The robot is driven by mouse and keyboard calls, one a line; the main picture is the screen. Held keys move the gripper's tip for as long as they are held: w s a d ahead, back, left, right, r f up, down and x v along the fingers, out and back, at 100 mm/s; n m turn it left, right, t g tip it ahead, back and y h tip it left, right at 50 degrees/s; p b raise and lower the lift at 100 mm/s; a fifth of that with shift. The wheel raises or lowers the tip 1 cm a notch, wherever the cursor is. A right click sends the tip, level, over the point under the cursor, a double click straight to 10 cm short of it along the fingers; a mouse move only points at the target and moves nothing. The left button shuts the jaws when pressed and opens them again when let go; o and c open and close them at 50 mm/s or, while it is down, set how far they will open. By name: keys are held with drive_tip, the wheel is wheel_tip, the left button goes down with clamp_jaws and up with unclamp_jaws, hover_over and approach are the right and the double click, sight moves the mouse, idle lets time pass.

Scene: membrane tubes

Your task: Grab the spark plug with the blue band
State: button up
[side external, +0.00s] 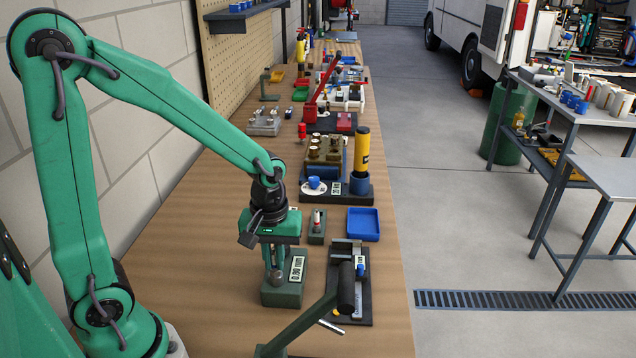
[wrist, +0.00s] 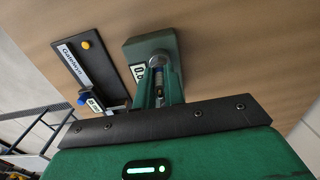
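My gripper (side external: 275,262) points down over a dark green block (side external: 281,292) with a "0.80 mm" label. In the wrist view its two green fingers (wrist: 160,85) reach to the block (wrist: 140,47), one on either side of a small upright piece (wrist: 159,88) with pale, dark and brassy parts. Another plug-like piece (side external: 317,219) with a red part stands in a small green block further back.
A black fixture (side external: 365,305) with a blue part (side external: 360,266) lies just right of the block. A blue tray (side external: 363,224) and a rack of brass pieces (side external: 325,150) sit behind. A dark green angled arm with a black cylinder (side external: 346,288) stands in front.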

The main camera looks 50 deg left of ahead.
drive_tip(key=shift+r, duration=0.2)
clamp_jaws()
drive_tip(key=shift+r, duration=0.5)
wheel_tip(320, 180, up, 3)
drive_tip(key=shift+f, duration=0.1)
drive_tip(key=s+d+r, duration=0.6)
drive_tip(key=d, duration=0.3)
drive_tip(key=shift+s+d+r, duration=0.15)
drive_tip(key=shift+d+r, duration=0.25)
